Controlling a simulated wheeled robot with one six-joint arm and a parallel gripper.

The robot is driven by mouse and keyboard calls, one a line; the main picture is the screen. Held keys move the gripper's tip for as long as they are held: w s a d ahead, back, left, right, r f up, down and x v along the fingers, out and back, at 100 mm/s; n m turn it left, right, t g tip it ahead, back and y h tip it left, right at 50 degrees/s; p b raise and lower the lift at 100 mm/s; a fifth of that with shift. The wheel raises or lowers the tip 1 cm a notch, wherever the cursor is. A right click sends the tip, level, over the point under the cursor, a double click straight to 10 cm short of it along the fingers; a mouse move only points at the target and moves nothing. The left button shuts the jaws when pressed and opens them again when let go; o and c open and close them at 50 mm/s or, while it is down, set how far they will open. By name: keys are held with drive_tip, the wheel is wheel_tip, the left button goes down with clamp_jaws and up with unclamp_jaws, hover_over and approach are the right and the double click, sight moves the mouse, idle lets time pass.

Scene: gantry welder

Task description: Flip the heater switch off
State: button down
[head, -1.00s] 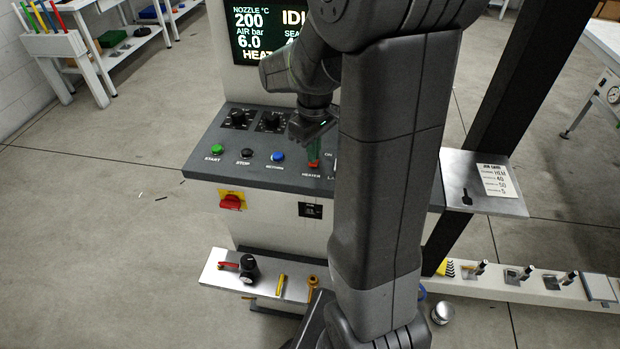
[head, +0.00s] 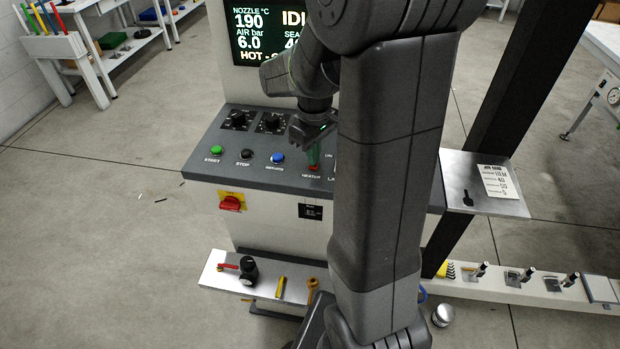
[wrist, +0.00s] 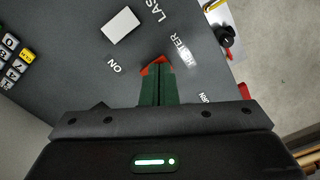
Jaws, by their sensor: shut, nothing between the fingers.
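The heater switch (head: 313,167) is a small red switch on the sloped grey control panel (head: 200,168), above the HEATER label. In the wrist view the red switch (wrist: 153,66) shows just beyond my fingertips and is partly hidden by them. My gripper (head: 314,158) is shut and empty, with its green fingers pointing down at the switch; the fingers (wrist: 158,72) also show in the wrist view. I cannot tell whether they touch it. The display (head: 266,35) reads nozzle 190, air 6.0 and a line starting with HOT.
Green (head: 215,149), black (head: 246,154) and blue (head: 277,158) buttons sit left of the switch, with two dials above. A white rocker (wrist: 121,26) is nearby. A red rotary switch (head: 232,203) is on the front. A tool shelf (head: 215,271) is below.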

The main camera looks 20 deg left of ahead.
wheel_tip(320, 180, up, 7)
drive_tip(key=p, duration=0.5)
drive_tip(key=shift+f, duration=0.15)
drive_tip(key=shift+f, duration=0.1)
wheel_tip(320, 180, down, 7)
drive_tip(key=b, duration=0.6)
idle(0.3)
drive_tip(key=shift+r, duration=0.2)
wheel_tip(320, 180, up, 7)
drive_tip(key=p, duration=0.7)
wheel_tip(320, 180, down, 7)
drive_tip(key=b, duration=0.6)
drive_tip(key=shift+f+b, duration=0.1)
drive_tip(key=shift+b, duration=0.3)
wheel_tip(320, 180, up, 9)
drive_tip(key=p, duration=0.7)
